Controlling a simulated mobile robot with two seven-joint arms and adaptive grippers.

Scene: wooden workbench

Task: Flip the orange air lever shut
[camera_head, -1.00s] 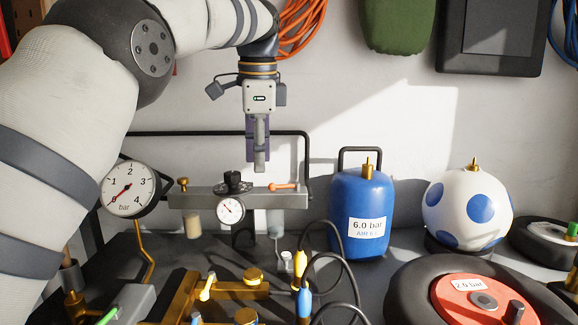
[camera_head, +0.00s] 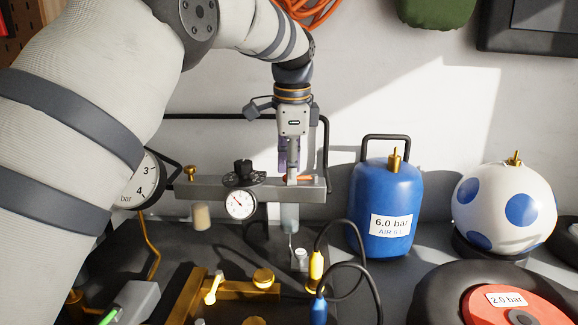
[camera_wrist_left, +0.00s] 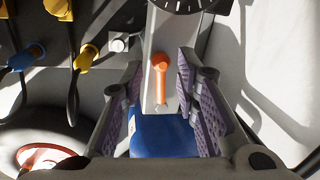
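The orange air lever (camera_head: 305,178) sits on top of the grey manifold bar (camera_head: 200,188), near its right end. In the head view my left gripper partly covers it. In the left wrist view the whole lever (camera_wrist_left: 160,78) shows, lying along the bar. My left gripper (camera_head: 291,178) points down just above the bar at the lever. In the left wrist view its purple-padded fingers (camera_wrist_left: 165,100) are spread, one to each side of the lever's line, with nothing gripped. My right gripper is not in view.
A black dial with a small gauge (camera_head: 240,204) is left of the lever on the bar. A blue 6.0 bar air tank (camera_head: 370,190) stands to the right, beside a spotted ball (camera_head: 488,230). Black hoses (camera_head: 345,235) loop in front, near brass fittings. A black frame rises behind the bar.

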